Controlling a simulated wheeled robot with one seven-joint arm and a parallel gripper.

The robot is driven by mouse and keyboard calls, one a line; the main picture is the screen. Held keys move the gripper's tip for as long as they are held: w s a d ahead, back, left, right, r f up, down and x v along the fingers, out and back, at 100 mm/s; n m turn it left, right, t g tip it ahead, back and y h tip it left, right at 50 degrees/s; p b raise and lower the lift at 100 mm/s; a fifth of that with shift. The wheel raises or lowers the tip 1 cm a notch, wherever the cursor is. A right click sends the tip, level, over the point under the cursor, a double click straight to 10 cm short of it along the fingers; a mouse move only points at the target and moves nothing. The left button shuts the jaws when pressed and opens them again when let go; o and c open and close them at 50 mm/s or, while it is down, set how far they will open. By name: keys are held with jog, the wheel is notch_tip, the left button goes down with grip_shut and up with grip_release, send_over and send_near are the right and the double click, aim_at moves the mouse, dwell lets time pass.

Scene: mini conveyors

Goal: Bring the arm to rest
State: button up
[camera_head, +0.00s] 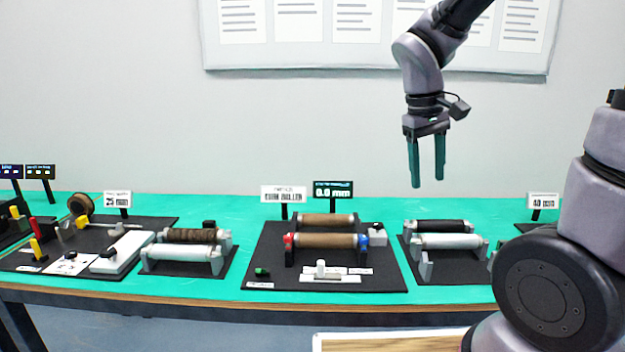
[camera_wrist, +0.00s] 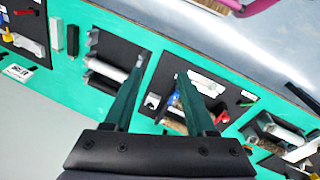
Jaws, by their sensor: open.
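My gripper (camera_head: 427,166) hangs from the raised arm, fingers pointing down, above the right part of the table and well clear of it. Its two green fingers are apart with nothing between them. In the wrist view my gripper (camera_wrist: 160,82) shows the same two fingers spread over the table. Below and left of it in the head view is a black station board (camera_head: 262,265) with brown rollers (camera_head: 327,241) and red and blue end caps. Below it is a second board with black and pale rollers (camera_head: 446,241).
The teal table (camera_head: 225,208) carries more roller boards at left, with a white block (camera_head: 122,252), a brown spool (camera_head: 81,204) and small signs (camera_head: 284,194). A papered board (camera_head: 378,35) hangs on the wall behind. The air around my gripper is free.

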jog(key=s+d+r+m+t+y, duration=0.1)
jog(key=s+r+m+t+y, duration=0.3)
jog(key=r, duration=0.7)
jog(key=s+m+t, duration=0.1)
jog(key=m+t, duration=0.1)
jog(key=m, duration=0.1)
jog(key=shift+s+d+r, duration=0.35)
jog(key=shift+d+r, duration=0.05)
dwell(1.7)
